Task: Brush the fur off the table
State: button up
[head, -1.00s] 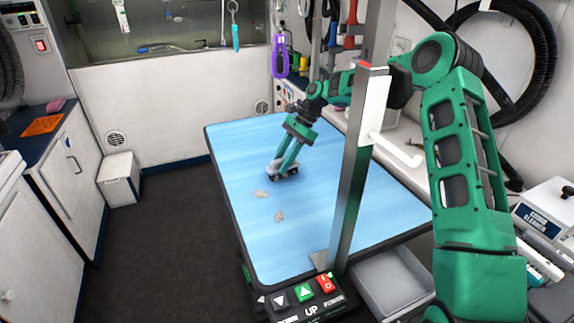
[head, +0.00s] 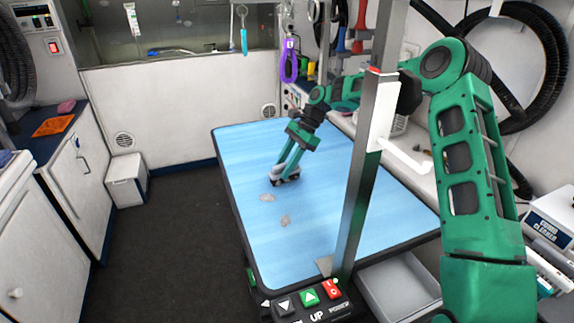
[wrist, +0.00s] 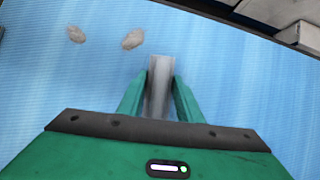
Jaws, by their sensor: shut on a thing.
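The blue grooming table (head: 330,235) has two small greyish-beige fur clumps on it. One clump (head: 267,198) lies just in front of my gripper, the other (head: 285,221) a little nearer the camera. Both clumps (wrist: 76,34) (wrist: 132,39) show at the upper left in the wrist view. My gripper (head: 284,178) points down at the table, its fingers shut on a grey brush (wrist: 160,75). In the head view the brush is small and dark at the fingertips, low over the table. I cannot tell whether it touches the surface.
A grey post (head: 362,180) with a white bracket rises at the table's right side. A control box (head: 310,300) sits at the near edge, and a grey bin (head: 395,285) stands below right. The table's left half is otherwise clear.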

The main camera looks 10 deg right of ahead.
jog(key=shift+s+d+f, duration=0.1)
jog(key=shift+s+d, duration=0.1)
jog(key=shift+s, duration=0.7)
jog(key=shift+s+d+r, duration=0.1)
jog(key=shift+s+d, duration=0.05)
jog(key=shift+s, duration=0.7)
jog(key=shift+s+d+f, duration=0.1)
jog(key=shift+s+d, duration=0.1)
jog(key=shift+s, duration=0.7)
